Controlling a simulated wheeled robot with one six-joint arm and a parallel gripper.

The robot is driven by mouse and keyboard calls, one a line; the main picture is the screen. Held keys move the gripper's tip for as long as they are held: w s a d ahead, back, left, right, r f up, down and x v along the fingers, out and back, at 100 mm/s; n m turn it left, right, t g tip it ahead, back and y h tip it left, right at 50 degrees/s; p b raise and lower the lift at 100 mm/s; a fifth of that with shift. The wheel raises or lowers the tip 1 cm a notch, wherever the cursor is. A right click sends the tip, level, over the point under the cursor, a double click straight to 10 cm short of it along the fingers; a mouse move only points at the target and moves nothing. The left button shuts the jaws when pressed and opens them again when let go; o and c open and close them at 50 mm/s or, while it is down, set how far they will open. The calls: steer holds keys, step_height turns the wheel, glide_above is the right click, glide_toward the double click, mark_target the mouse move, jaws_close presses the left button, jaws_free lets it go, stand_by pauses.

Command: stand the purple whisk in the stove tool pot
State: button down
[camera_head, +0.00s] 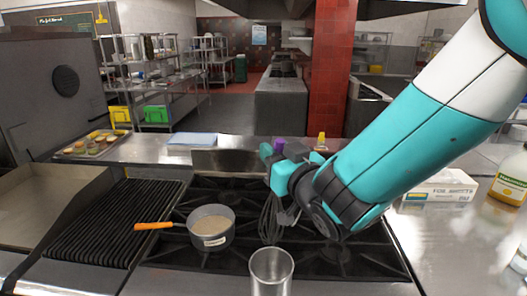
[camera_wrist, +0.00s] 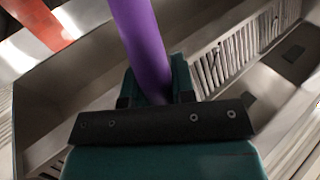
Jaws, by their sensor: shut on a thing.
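The purple whisk shows its purple handle end (camera_head: 279,144) above my gripper and its dark wire head (camera_head: 268,220) below, hanging roughly upright. My gripper (camera_head: 274,168) is shut on the handle. In the wrist view the purple handle (camera_wrist: 143,45) rises from between the teal jaws (camera_wrist: 157,98), leaning slightly. The stove tool pot (camera_head: 271,274) is a silver metal cylinder at the bottom middle, its open rim facing up. The whisk head is behind the pot's rim in the picture and outside it. The jaws partly hide the middle of the handle.
A saucepan (camera_head: 211,228) with pale contents and an orange handle stands on the stove grates (camera_head: 180,252), left of the whisk head. A yellow-topped item (camera_head: 321,139) is behind my arm. A white box (camera_head: 443,187) and a yellow-labelled bottle (camera_head: 511,177) stand at right.

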steer(key=b, duration=0.7)
glide_above(278, 234)
steer(key=shift+f, duration=2.9)
steer(key=f+b, duration=0.4)
steer(key=w+f+b, duration=0.1)
steer(key=f+b, duration=0.3)
steer(key=f, duration=0.1)
steer(key=a+f+b, duration=0.1)
steer(key=f+b, duration=0.3)
steer(key=f, duration=0.1)
steer(key=shift+w, duration=0.25)
steer(key=c, duration=0.9)
jaws_free()
steer(key=shift+o, duration=0.2)
steer(key=shift+s+f, duration=0.1)
